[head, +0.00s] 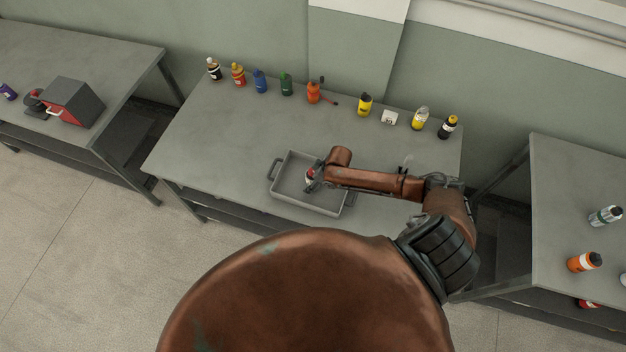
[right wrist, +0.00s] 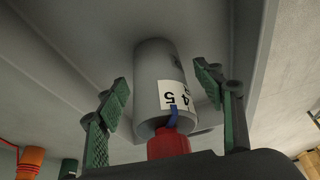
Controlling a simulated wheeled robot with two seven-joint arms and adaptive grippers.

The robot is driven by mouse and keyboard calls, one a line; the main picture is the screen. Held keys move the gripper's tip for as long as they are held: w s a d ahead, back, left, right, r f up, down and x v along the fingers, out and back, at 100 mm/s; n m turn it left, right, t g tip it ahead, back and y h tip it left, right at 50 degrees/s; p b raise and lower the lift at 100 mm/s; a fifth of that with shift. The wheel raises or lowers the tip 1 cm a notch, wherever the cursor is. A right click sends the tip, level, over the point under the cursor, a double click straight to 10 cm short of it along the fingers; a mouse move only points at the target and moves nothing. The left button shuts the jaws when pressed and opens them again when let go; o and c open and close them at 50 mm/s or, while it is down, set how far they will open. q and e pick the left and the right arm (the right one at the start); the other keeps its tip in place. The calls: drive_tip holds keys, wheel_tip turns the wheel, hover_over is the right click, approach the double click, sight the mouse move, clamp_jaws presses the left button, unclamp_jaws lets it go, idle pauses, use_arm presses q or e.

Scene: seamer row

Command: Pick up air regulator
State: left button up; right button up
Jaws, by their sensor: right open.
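A grey cylinder with a red end and a white label (right wrist: 160,85), which looks like the air regulator, fills the middle of the right wrist view. The label reads "45" and a blue strip hangs beside it. My right gripper (right wrist: 164,92) is open, with one green-padded finger on each side of the cylinder and visible gaps between. In the head view the right gripper (head: 315,178) is over the grey tray (head: 280,162), with a small red and white part of the regulator (head: 309,174) showing beside it. My left gripper is not in view.
The tray sits on the middle grey table (head: 225,140).

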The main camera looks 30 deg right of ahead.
drive_tip(key=shift+w+f, duration=0.15)
drive_tip(key=shift+f, duration=0.05)
drive_tip(key=shift+c, duration=0.6)
drive_tip(key=c, duration=1.2)
drive_tip(key=shift+c, duration=0.2)
